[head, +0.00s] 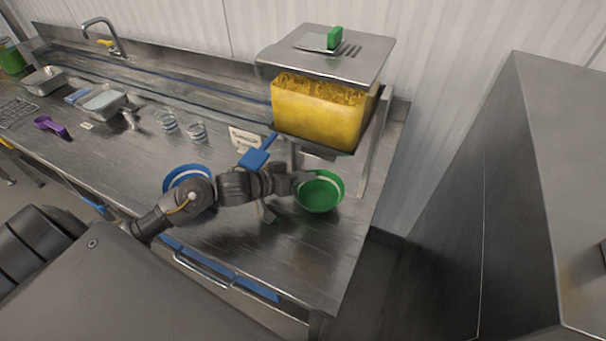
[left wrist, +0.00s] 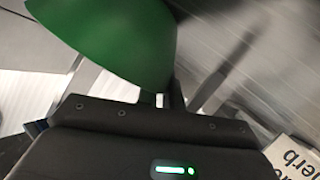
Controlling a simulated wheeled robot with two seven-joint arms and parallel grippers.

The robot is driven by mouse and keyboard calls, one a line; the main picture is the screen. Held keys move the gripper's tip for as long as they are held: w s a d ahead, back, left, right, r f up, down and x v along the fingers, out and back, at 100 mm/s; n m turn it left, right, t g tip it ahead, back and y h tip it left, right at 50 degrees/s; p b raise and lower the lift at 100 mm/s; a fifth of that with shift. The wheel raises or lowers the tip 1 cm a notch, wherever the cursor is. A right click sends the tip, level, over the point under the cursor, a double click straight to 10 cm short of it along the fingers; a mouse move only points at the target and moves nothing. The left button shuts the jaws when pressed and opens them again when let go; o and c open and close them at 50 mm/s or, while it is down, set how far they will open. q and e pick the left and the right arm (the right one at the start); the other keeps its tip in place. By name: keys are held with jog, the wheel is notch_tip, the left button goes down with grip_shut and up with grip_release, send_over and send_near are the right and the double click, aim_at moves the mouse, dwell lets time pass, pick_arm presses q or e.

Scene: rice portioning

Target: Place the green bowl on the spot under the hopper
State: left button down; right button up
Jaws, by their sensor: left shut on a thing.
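The green bowl (head: 320,192) is on the right part of the steel counter, just below and in front of the hopper (head: 318,110), which is filled with yellow contents. My left gripper (head: 301,180) reaches in from the left and is shut on the bowl's left rim. In the left wrist view the green bowl (left wrist: 115,40) fills the upper left, held at the fingers (left wrist: 160,98). Whether the bowl touches the counter cannot be told. The spot under the hopper is not clearly visible. My right gripper does not show.
A blue bowl (head: 187,175) stands behind my left arm. A blue-handled tool (head: 254,158) and a white printed card (head: 243,138) are near the hopper. Two glasses (head: 196,132), metal trays (head: 104,103) and a purple scoop (head: 50,126) are farther left. The counter's front right is clear.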

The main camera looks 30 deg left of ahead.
pick_arm(q)
jog(key=shift+s+a, duration=0.15)
jog(key=c, duration=1.9)
grip_release()
jog(key=shift+f, duration=0.15)
jog(key=shift+c, duration=0.2)
jog(key=o, duration=0.4)
jog(key=b+v, duration=0.1)
jog(key=v, duration=0.9)
jog(key=shift+s+a, duration=0.1)
jog(key=shift+s, duration=0.15)
jog(key=shift+s+a+r, duration=0.35)
jog(key=shift+s+r, duration=0.15)
jog(key=shift+s, duration=0.05)
